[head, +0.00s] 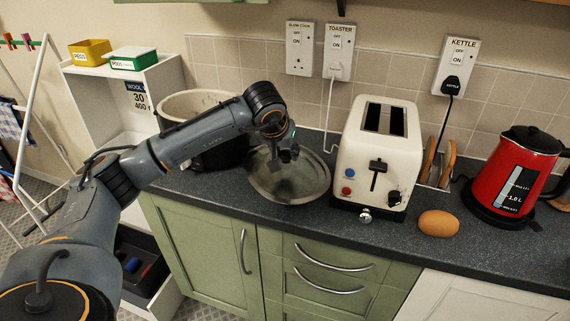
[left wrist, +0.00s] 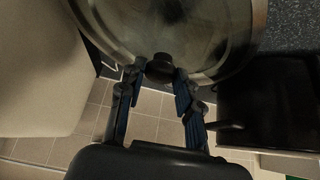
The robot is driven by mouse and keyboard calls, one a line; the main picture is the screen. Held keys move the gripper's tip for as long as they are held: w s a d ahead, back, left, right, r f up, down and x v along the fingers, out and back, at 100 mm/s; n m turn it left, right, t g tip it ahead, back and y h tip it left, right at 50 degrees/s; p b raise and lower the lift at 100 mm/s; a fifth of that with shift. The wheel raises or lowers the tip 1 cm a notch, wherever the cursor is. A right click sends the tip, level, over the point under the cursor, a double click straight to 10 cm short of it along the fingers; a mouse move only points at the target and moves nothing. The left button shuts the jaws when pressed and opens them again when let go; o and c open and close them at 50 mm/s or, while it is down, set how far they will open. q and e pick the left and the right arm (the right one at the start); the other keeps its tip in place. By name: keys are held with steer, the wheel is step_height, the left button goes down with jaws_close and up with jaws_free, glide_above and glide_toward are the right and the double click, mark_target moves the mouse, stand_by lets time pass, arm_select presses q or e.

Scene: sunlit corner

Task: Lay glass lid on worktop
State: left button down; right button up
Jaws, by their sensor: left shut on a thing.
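The glass lid (head: 302,184) has a metal rim and a dark knob. In the head view it is over the worktop (head: 228,192), between the slow cooker and the toaster. My left gripper (head: 284,153) reaches it from above and is shut on its knob. In the left wrist view the lid (left wrist: 200,30) fills the top, and its knob sits between the fingertips of my left gripper (left wrist: 160,72). I cannot tell whether the rim touches the worktop. My right gripper is not in view.
The cream toaster (head: 352,150) stands close to the lid's right. The slow cooker (head: 205,104) is at its left, partly hidden by my arm. An egg-shaped brown thing (head: 438,223) and a red kettle (head: 500,178) are further right. The worktop's front edge is near the lid.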

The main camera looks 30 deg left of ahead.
mark_target(284, 164)
arm_select(q)
steer(key=shift+f, duration=0.2)
step_height(284, 164, down, 3)
steer(key=shift+f, duration=0.2)
steer(key=shift+f+p, duration=0.3)
steer(key=shift+f, duration=0.1)
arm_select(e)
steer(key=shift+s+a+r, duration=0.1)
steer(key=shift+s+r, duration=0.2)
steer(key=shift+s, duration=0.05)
arm_select(q)
steer(key=c, duration=0.9)
jaws_free()
steer(key=shift+f, duration=0.15)
steer(key=shift+c, duration=0.2)
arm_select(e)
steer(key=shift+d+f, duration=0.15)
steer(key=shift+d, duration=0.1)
